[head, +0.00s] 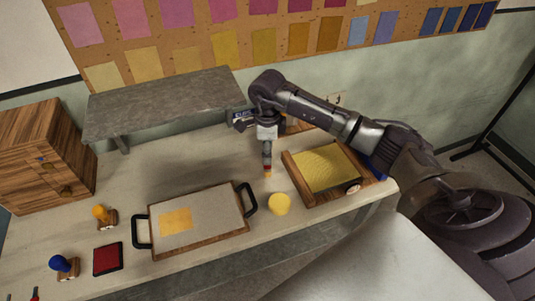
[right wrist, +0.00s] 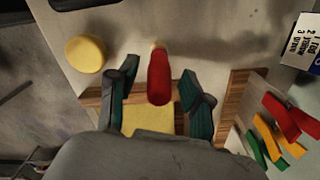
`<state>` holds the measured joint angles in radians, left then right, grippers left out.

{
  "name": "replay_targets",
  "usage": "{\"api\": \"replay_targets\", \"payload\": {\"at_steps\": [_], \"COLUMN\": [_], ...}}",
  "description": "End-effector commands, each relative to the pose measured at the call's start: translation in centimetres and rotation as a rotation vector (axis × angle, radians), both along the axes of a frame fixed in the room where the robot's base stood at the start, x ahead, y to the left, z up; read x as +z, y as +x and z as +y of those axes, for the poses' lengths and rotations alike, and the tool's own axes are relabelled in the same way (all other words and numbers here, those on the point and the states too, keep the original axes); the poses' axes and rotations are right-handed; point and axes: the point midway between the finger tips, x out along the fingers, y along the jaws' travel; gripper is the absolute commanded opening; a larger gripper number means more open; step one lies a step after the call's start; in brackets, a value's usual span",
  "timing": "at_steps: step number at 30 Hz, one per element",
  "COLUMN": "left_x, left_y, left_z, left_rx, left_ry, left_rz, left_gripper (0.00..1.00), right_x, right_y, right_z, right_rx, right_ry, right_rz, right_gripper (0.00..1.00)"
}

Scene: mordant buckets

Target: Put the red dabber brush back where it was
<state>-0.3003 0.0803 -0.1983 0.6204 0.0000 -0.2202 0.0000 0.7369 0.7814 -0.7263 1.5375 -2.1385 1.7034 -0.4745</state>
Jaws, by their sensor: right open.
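The red dabber brush (head: 267,168) is below my right gripper (head: 267,150) in the head view, over the pale table left of the yellow-surfaced wooden tray. In the right wrist view the brush's red handle (right wrist: 158,78) shows between the two spread fingers of my right gripper (right wrist: 160,95), with a gap on each side. The gripper is open. Whether the brush's lower end touches the table is unclear. A rack (right wrist: 250,100) with red, yellow and green handled pieces shows at the right of the wrist view. My left gripper is not in view.
A round yellow piece (head: 279,204) lies nearby. The yellow-surfaced wooden tray (head: 290,170) is to the right. A board with black handles (head: 200,245) is in front. A red pad (head: 108,259), stamps (head: 64,266), a drawer box (head: 45,155) and a grey shelf (head: 160,105) are left.

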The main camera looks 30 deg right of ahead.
Motion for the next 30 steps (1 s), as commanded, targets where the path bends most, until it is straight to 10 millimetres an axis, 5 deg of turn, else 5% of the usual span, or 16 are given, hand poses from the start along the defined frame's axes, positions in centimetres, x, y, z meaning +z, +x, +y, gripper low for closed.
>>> {"api": "replay_targets", "payload": {"at_steps": [15,30], "left_x": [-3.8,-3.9], "left_y": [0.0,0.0], "left_z": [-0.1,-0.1], "left_rx": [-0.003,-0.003], "left_ry": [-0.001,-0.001], "left_rz": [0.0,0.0], "left_gripper": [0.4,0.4], "right_x": [9.6,10.6], "right_y": [0.0,-0.1], "right_z": [0.0,0.0], "right_rx": [0.0,-0.001], "right_ry": [0.0,-0.001], "right_rz": [-0.002,0.001], "right_gripper": [0.5,0.5]}}
